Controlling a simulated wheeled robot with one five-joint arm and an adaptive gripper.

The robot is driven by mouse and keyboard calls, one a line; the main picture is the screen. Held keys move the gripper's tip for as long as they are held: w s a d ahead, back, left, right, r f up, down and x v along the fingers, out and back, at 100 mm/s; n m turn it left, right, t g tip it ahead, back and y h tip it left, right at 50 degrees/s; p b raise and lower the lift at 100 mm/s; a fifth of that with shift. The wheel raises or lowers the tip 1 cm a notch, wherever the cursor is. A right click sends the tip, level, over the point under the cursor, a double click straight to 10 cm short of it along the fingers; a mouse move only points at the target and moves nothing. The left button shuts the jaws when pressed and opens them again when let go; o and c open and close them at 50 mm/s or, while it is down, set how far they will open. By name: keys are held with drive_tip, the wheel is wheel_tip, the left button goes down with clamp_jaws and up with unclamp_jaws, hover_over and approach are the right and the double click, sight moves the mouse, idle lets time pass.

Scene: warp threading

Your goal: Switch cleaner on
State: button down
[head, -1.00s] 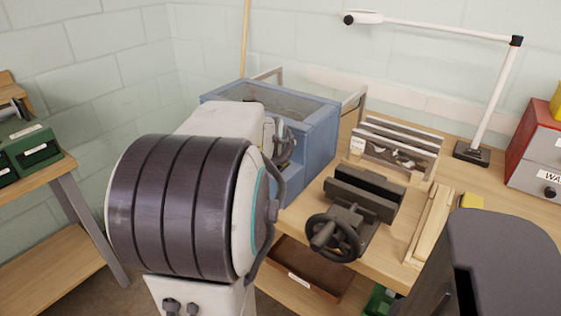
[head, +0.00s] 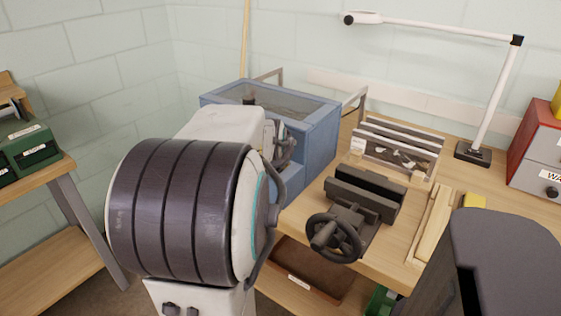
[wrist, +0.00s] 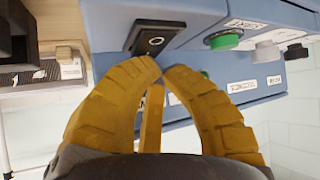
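The cleaner (head: 318,135) is a blue box with a clear-topped lid, on the bench behind my arm in the head view. Its blue front fills the upper wrist view (wrist: 190,62). A black rocker switch (wrist: 155,38) with a white mark sits on that front. My gripper (wrist: 160,66) has yellow ribbed fingers, with tips drawn together and nothing seen between them. The tips are just below the switch in the picture; I cannot tell whether they touch it. In the head view my arm hides most of the gripper and the switch.
A green button (wrist: 224,41) and a grey knob (wrist: 266,52) lie right of the switch in the wrist view. A dark vise (head: 362,195) with a handwheel stands right of the cleaner. A lamp (head: 490,100) and red cabinet (head: 537,135) stand farther right.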

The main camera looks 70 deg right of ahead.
drive_tip(key=shift+f, duration=0.25)
drive_tip(key=shift+r, duration=0.2)
idle(0.5)
drive_tip(key=shift+a+r, duration=0.1)
drive_tip(key=shift+r, duration=0.5)
drive_tip(key=shift+a+r+p, duration=0.1)
drive_tip(key=shift+r+p, duration=1)
drive_tip(key=shift+r, duration=0.15)
drive_tip(key=shift+w+a+r+p, duration=0.1)
drive_tip(key=shift+r+p, duration=0.05)
drive_tip(key=shift+r, duration=0.45)
drive_tip(key=shift+a+r+p, duration=0.1)
drive_tip(key=shift+r+p, duration=0.05)
drive_tip(key=shift+r, duration=0.45)
